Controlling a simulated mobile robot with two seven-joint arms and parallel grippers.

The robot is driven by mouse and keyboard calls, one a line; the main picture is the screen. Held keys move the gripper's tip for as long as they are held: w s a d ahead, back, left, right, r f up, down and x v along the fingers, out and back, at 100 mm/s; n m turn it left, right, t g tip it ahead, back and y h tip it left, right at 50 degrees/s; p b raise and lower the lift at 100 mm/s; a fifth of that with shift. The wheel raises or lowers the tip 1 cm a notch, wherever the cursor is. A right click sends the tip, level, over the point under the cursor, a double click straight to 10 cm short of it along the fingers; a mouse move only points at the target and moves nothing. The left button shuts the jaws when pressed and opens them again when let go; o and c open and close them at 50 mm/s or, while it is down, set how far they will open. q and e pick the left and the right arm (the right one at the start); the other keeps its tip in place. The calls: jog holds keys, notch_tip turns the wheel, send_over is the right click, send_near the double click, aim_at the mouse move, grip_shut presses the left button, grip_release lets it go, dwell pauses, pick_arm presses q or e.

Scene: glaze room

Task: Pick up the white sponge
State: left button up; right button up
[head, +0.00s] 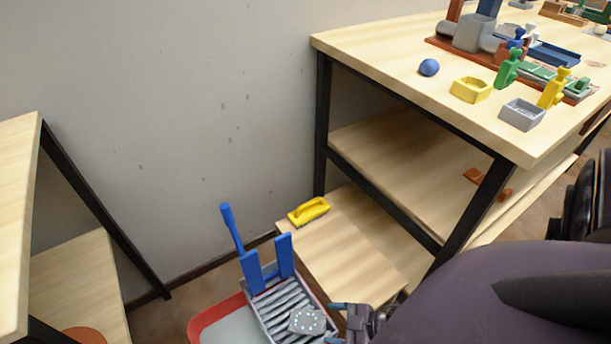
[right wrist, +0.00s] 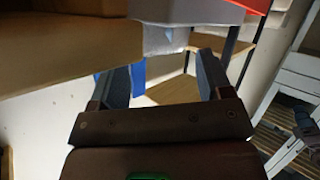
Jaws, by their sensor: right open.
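The white sponge (head: 307,321), pale grey-white and speckled, lies on a grey ribbed rack (head: 270,312) at the bottom of the head view. My right gripper (head: 338,323) is open and empty just right of the sponge, with its fingertips pointing at it. In the right wrist view its two fingers (right wrist: 160,82) are spread apart. A pale grey patch shows beyond them there, and I cannot tell whether it is the sponge. My left gripper is not in view.
The rack stands by a red-rimmed tray (head: 203,322). Blue upright pieces (head: 252,272) rise behind the sponge. A yellow brush (head: 309,211) lies on the low wooden shelf (head: 355,240). A wooden table (head: 400,50) with several small items stands at right.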

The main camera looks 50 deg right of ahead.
jog(key=shift+f+x, duration=0.25)
jog(key=shift+x, duration=0.95)
jog(key=shift+w+a, duration=0.15)
jog(key=shift+w, duration=0.1)
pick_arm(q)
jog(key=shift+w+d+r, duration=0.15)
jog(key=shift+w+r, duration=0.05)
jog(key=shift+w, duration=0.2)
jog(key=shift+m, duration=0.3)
pick_arm(e)
jog(key=c, duration=0.6)
jog(key=shift+w+r, duration=0.1)
jog(key=shift+r, duration=0.5)
notch_tip(320, 180, up, 8)
jog(key=p, duration=0.3)
jog(key=shift+w+f, duration=0.2)
notch_tip(320, 180, up, 10)
jog(key=p, duration=0.4)
send_over(320, 322)
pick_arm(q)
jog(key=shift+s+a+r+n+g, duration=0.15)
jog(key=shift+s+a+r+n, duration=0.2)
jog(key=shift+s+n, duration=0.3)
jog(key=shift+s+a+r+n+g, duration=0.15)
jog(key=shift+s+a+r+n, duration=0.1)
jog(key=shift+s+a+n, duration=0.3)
pick_arm(e)
jog(key=shift+s+d+r, duration=0.2)
jog(key=shift+s+r, duration=0.2)
jog(key=shift+r, duration=0.25)
